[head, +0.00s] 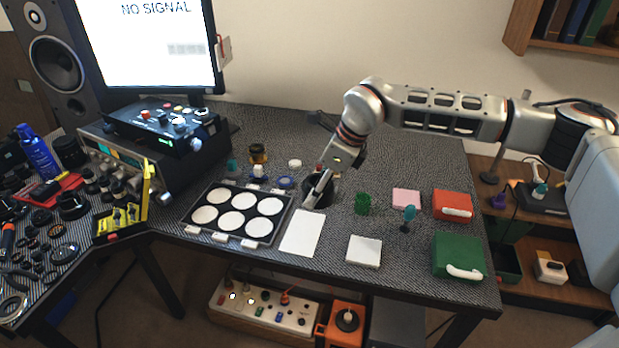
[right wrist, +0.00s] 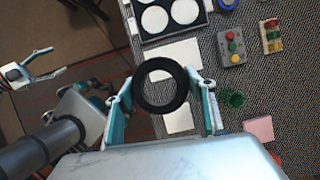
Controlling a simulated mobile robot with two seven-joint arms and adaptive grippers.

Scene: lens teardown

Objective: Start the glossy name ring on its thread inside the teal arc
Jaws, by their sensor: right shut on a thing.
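The name ring (right wrist: 141,86) is a black ring between the fingers of my right gripper (right wrist: 164,98) in the right wrist view. It faces the camera, and its centre opening is clear. In the head view my right gripper (head: 316,192) is low over the table's middle, with a dark round shape beside it. My left gripper (right wrist: 55,61) shows at the left edge of the right wrist view. Its fingers are apart and empty, far from the ring. I cannot make out the teal arc or the thread in either view.
A tray of white discs (head: 187,218) lies left of my right gripper. A white sheet (head: 302,233) and a white pad (head: 364,252) lie in front. A green cup (head: 362,203), a teal-headed tool (head: 408,215), a red case (head: 453,205) and a green case (head: 459,256) stand to the right.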

